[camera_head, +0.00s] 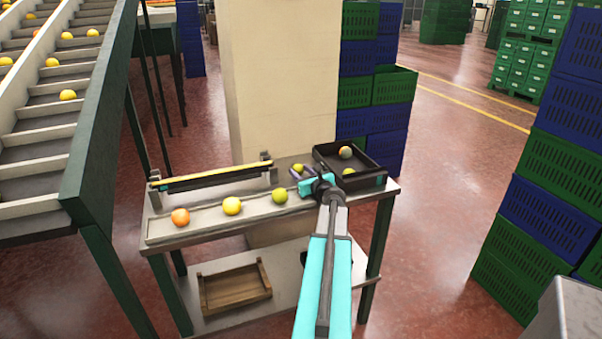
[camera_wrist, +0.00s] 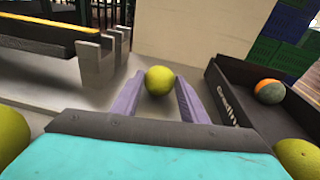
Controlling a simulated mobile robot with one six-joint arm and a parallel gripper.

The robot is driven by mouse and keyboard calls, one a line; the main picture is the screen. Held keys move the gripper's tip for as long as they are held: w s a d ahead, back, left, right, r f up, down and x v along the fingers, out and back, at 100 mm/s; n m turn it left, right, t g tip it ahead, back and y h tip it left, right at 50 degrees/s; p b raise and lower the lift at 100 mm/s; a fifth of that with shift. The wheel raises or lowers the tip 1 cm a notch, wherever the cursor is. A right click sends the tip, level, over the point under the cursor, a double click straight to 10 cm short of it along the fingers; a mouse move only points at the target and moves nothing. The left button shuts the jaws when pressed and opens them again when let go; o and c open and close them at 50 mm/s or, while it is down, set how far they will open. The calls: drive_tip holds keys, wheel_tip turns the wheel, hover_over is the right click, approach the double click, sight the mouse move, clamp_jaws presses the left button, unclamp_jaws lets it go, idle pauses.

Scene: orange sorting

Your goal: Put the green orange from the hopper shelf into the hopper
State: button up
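A yellow-green orange (camera_wrist: 160,80) sits between the tips of the two purple fingers of my gripper (camera_wrist: 160,95) in the wrist view. Its sides lie very close to both fingers; I cannot tell whether they press on it. In the head view my gripper (camera_head: 303,173) is over the right part of the table, and this green orange (camera_head: 298,168) shows partly behind a finger. I cannot tell whether the fruit is lifted. A black crate (camera_head: 374,182), possibly the hopper, stands just right of my gripper. It holds an orange-and-green fruit (camera_head: 345,152) and a green one (camera_head: 348,171).
An orange fruit (camera_head: 180,217), a yellow one (camera_head: 232,205) and a yellow-green one (camera_head: 280,195) lie along the table's front. A rail with a yellow strip (camera_head: 210,176) stands behind them. A pale pillar (camera_head: 280,80) rises behind the table. A wooden tray (camera_head: 235,290) is below.

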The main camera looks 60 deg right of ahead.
drive_tip(key=o, duration=0.4)
drive_tip(key=shift+r, duration=0.15)
drive_tip(key=shift+b+v, duration=0.7)
drive_tip(key=shift+v, duration=5.3)
drive_tip(key=shift+c, duration=1.1)
drive_tip(key=shift+a, duration=0.1)
drive_tip(key=shift+c, duration=0.2)
